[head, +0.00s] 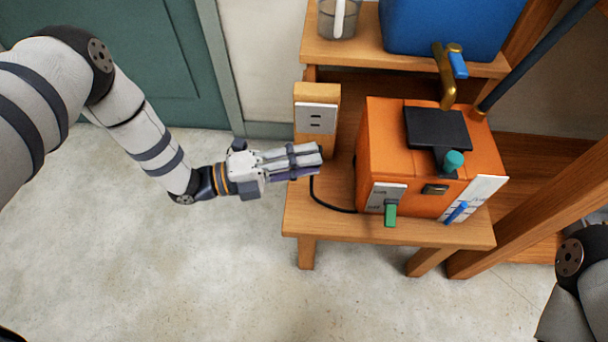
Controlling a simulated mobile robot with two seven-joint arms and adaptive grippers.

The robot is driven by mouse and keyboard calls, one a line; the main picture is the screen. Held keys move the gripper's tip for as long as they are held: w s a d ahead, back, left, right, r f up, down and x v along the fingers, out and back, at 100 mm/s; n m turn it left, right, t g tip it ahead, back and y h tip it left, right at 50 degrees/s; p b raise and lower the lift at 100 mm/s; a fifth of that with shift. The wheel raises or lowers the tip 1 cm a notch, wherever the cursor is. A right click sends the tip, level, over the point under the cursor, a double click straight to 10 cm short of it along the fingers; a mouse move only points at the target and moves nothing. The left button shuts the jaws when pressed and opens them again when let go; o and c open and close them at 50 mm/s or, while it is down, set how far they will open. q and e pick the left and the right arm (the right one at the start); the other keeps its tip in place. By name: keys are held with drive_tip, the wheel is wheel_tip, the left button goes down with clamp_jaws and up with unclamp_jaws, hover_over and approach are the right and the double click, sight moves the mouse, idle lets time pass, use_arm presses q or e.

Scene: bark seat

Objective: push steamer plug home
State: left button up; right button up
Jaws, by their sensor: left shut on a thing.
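The steamer is an orange box (385,150) with a dark top plate, standing on a low wooden bench. A black cable (332,205) runs from its left side up to my left gripper (317,160). This gripper is shut on the plug, which is mostly hidden by the fingers. My right gripper is out of view.
The wooden bench (330,225) has bare room at its front left. A blue tank (445,25) with a brass tap (446,75) and a clear jug (338,18) stand on the shelf above. Wooden posts are at right. The floor at left is clear.

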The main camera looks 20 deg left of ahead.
use_arm(q)
drive_tip(key=w+a+b, duration=0.1)
drive_tip(key=w+b, duration=0.2)
drive_tip(key=w, duration=0.3)
drive_tip(key=shift+a, duration=0.4)
drive_tip(key=shift+w, duration=0.1)
idle(1.4)
drive_tip(key=shift+w+a, duration=0.2)
drive_tip(key=shift+w, duration=0.4)
idle(0.7)
drive_tip(key=shift+s+d+p, duration=0.2)
drive_tip(key=shift+s+p, duration=0.2)
drive_tip(key=shift+s, duration=0.25)
drive_tip(key=shift+s+d+p, duration=0.15)
drive_tip(key=shift+s+p, duration=0.2)
drive_tip(key=shift+s, duration=0.25)
drive_tip(key=shift+p, duration=0.3)
idle(0.9)
